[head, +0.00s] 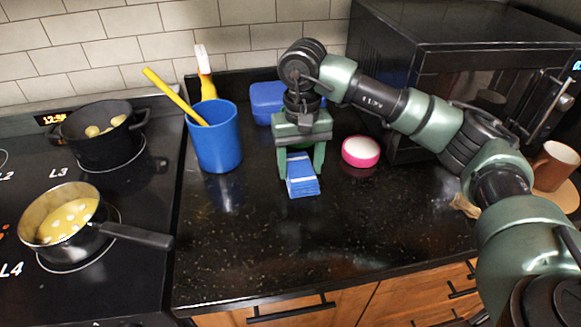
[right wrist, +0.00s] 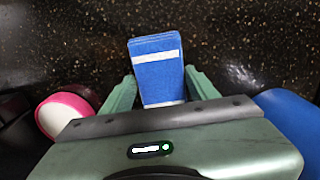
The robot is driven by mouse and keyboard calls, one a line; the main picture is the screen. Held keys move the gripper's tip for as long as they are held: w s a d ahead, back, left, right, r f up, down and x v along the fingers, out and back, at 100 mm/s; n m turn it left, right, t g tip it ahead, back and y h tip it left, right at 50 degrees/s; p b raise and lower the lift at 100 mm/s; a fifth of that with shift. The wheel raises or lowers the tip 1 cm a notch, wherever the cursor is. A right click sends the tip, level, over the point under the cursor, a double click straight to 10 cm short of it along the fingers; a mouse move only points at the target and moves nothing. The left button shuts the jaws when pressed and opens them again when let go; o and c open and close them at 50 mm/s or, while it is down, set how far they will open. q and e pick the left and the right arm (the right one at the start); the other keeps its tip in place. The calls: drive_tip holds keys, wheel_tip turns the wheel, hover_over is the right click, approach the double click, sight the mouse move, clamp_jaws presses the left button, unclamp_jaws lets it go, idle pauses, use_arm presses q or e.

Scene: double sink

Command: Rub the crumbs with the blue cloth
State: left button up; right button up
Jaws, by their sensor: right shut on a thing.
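The blue cloth (head: 302,184) is a small folded blue block with a white stripe. My right gripper (head: 301,172) points down over the dark counter and is shut on it. In the right wrist view the cloth (right wrist: 156,72) sits between the two green fingers of the gripper (right wrist: 160,90) and sticks out past them. I cannot tell whether the cloth touches the counter. No crumbs can be made out clearly on the speckled countertop (head: 330,245). My left gripper is not in view.
A blue cup (head: 215,140) with a yellow-handled utensil stands left of the gripper. A blue box (head: 266,103) is behind it, and a pink-and-white round item (head: 361,151) is right. A black microwave (head: 465,45) stands at the back right. The stove holds two pots. The front counter is clear.

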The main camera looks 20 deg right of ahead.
drive_tip(key=shift+s+d+f+b, duration=0.1)
drive_tip(key=shift+s+d+b, duration=0.15)
drive_tip(key=shift+d, duration=0.65)
drive_tip(key=shift+s+d+b, duration=0.15)
drive_tip(key=shift+d+b, duration=0.2)
drive_tip(key=shift+d, duration=0.5)
drive_tip(key=shift+s+d+b, duration=0.15)
drive_tip(key=shift+s+d, duration=0.05)
drive_tip(key=shift+d, duration=0.55)
drive_tip(key=shift+s+d+b, duration=0.1)
drive_tip(key=shift+s+d, duration=0.1)
drive_tip(key=shift+d, duration=0.6)
drive_tip(key=shift+s+d+b, duration=0.15)
drive_tip(key=shift+s+d, duration=0.05)
drive_tip(key=shift+d, duration=0.55)
drive_tip(key=shift+r, duration=0.2)
drive_tip(key=shift+a+r+p, duration=0.1)
drive_tip(key=shift+r+p, duration=2)
drive_tip(key=shift+r, duration=0.85)
wheel_tip(320, 180, up, 3)
drive_tip(key=shift+r+p, duration=0.1)
drive_tip(key=shift+p, duration=0.95)
